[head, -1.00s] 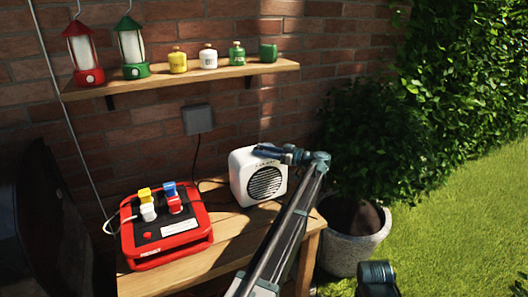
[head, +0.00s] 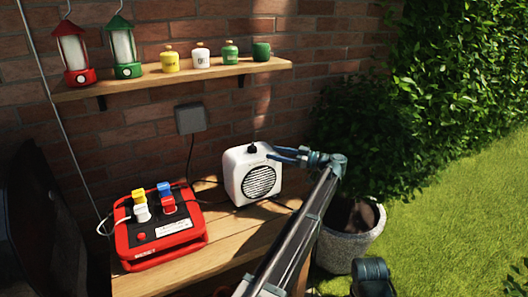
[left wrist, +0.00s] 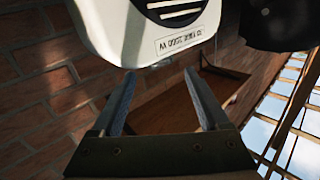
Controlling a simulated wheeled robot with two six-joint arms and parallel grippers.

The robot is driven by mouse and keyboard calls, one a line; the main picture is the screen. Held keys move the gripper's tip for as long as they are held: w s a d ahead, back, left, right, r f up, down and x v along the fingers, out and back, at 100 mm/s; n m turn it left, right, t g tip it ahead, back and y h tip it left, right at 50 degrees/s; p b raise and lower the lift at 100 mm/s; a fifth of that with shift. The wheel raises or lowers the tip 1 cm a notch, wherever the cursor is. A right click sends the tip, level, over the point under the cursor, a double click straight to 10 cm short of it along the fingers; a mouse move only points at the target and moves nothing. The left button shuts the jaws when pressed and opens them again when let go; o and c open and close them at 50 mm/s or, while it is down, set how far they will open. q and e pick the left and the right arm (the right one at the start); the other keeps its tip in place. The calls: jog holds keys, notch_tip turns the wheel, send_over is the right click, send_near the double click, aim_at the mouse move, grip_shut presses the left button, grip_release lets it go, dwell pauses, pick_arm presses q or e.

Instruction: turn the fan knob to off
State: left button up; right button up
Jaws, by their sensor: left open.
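The fan (head: 236,184) is a white box with a round dark grille, standing on the wooden table against the brick wall. Its small black knob (head: 252,149) sits upright on top. My left gripper (head: 271,154) is open and empty, just right of the knob at the fan's upper right edge, apart from the knob. In the left wrist view the fan (left wrist: 120,35) appears upside down, with a printed label strip, beyond the open fingers (left wrist: 160,100). The knob's pointer setting is too small to read. My right gripper is not in view.
A red power box (head: 150,255) with coloured plugs stands on the table (head: 225,240) left of the fan. A wall shelf (head: 200,76) above holds lanterns and small containers.

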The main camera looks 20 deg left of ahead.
pick_arm(q)
jog(key=d, duration=0.6)
jog(key=shift+w, duration=0.1)
